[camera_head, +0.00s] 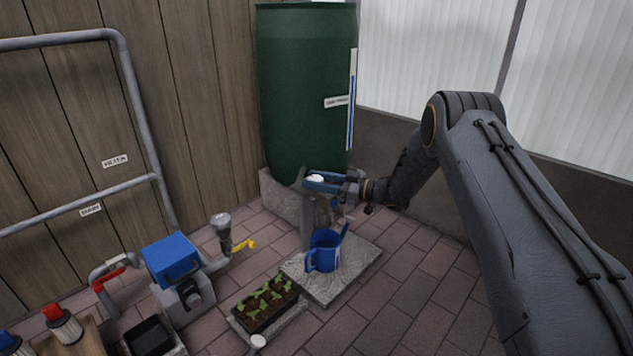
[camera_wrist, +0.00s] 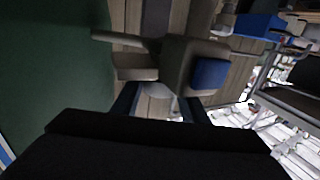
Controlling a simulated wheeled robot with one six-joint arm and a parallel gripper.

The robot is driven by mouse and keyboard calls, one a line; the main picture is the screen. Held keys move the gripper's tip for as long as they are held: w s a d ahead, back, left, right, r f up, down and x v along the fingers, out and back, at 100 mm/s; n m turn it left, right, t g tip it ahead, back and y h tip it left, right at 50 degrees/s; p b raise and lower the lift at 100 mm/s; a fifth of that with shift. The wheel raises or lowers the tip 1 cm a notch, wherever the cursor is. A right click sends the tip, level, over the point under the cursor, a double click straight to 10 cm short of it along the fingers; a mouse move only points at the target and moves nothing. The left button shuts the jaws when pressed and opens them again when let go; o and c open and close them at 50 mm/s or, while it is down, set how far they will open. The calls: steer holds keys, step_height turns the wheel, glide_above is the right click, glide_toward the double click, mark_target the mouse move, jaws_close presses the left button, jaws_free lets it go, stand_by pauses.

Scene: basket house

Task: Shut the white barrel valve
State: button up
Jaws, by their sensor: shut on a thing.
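The green barrel (camera_head: 300,85) stands on a stone block against the plank wall. The white barrel valve (camera_head: 315,179) shows as a small pale piece low in front of the barrel. My gripper (camera_head: 323,182) reaches in from the right and is shut on the valve, with its fingers to either side. In the wrist view, my dark fingers (camera_wrist: 159,106) flank a pale piece, which is dim and partly hidden by my gripper. The valve's exact turn angle cannot be told.
A blue watering can (camera_head: 325,253) stands on a stone slab (camera_head: 365,254) below my gripper. A seedling tray (camera_head: 265,304), a blue-topped pump (camera_head: 172,262) and a yellow-handled pipe valve (camera_head: 243,246) are to the left.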

steer(key=shift+a, duration=0.1)
steer(key=o, duration=1)
steer(key=shift+a, duration=0.1)
steer(key=shift+o, duration=0.2)
steer(key=p+v, duration=0.3)
steer(key=v, duration=0.5)
